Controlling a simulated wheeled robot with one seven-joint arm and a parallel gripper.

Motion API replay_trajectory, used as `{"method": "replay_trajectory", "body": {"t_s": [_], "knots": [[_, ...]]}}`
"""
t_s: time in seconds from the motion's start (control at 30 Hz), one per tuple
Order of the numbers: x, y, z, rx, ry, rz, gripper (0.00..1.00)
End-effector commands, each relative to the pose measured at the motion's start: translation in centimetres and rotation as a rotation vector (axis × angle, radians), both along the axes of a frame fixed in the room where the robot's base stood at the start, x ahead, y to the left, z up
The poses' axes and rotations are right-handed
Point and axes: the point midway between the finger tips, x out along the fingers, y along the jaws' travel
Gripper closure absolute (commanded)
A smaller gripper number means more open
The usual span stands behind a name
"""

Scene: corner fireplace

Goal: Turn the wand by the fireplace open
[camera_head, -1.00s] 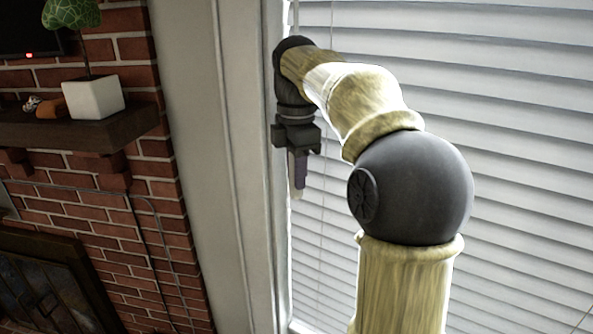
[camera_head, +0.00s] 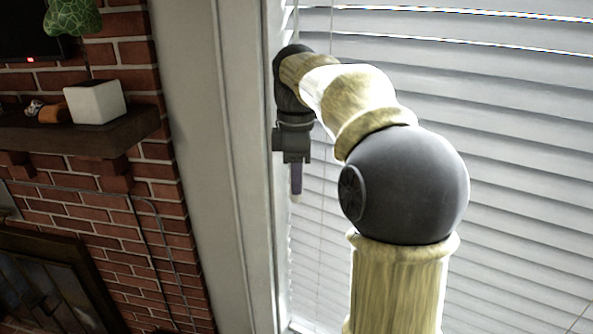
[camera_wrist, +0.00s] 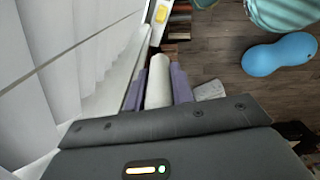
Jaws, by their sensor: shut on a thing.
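The wand (camera_wrist: 158,88) is a whitish rod seen end-on between the purple fingers in the wrist view. My gripper (camera_wrist: 157,84) is shut on it. In the head view my gripper (camera_head: 296,182) points down beside the window frame, with a pale tip showing just below the fingers. The rest of the wand is hidden by my gripper and arm there. The window blind (camera_head: 500,130) has wide white slats, and thin bright gaps show between the upper ones.
The white window frame (camera_head: 225,170) stands left of my gripper. Farther left are the brick fireplace (camera_head: 110,245) and a dark mantel (camera_head: 90,135) with a white pot (camera_head: 95,102). The wrist view shows wooden floor (camera_wrist: 225,60) and a blue peanut-shaped object (camera_wrist: 280,55).

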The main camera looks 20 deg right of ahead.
Motion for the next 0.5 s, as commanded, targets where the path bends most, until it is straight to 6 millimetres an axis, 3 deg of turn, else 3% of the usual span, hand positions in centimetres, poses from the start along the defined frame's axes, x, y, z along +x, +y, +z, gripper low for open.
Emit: {"method": "replay_trajectory", "body": {"t_s": [0.5], "knots": [[0.01,0.10,0.28,0.000,0.000,-0.489,0.99]]}}
